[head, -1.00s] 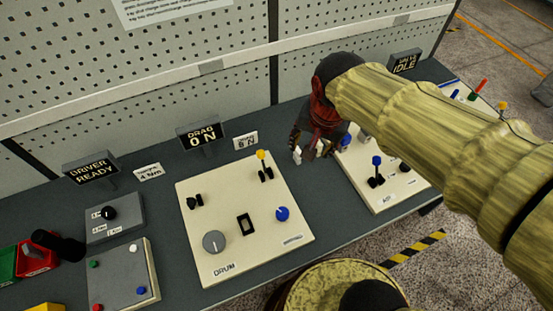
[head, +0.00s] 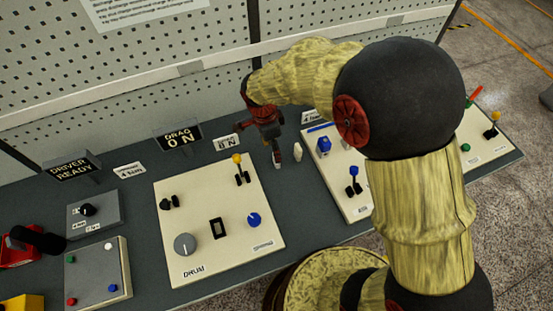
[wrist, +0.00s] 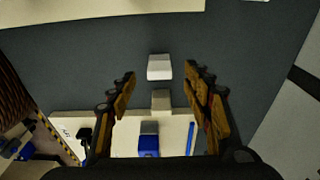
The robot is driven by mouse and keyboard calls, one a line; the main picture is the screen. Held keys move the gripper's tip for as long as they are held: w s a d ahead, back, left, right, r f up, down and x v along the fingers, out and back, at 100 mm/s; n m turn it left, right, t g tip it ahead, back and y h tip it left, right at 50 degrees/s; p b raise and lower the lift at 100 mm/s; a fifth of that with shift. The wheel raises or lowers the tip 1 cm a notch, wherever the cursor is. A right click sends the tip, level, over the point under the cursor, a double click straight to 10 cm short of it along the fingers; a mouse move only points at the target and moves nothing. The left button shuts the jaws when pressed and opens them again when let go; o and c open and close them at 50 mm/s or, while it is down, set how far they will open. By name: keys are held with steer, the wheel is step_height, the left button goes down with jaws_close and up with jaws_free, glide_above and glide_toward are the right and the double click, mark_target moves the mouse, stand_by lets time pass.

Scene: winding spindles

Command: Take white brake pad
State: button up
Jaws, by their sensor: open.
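The white brake pad (wrist: 159,66) is a small white block on the dark bench top in the wrist view. It lies between the spread fingertips of my gripper (wrist: 160,72), with a gap on both sides. In the head view my gripper (head: 276,152) points down at the bench just right of the drum panel, and its fingers mostly hide the white pad. A cream block (wrist: 161,100) stands close to the white pad, on the side toward the right-hand panel. It also shows in the head view (head: 297,151), just right of my fingers.
The drum panel (head: 205,255) with knobs and levers lies left of my gripper. Another panel (head: 355,211) with blue parts lies to the right, close to the cream block. The drag display (head: 178,136) and small label signs stand behind. A strip of bare bench separates the panels.

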steer(key=f, duration=0.2)
steer(key=d+f+b, duration=0.1)
steer(key=f, duration=0.1)
steer(key=shift+w+f, duration=0.15)
steer(key=shift+f, duration=0.25)
steer(key=shift+c, duration=0.4)
steer(key=c, duration=1.1)
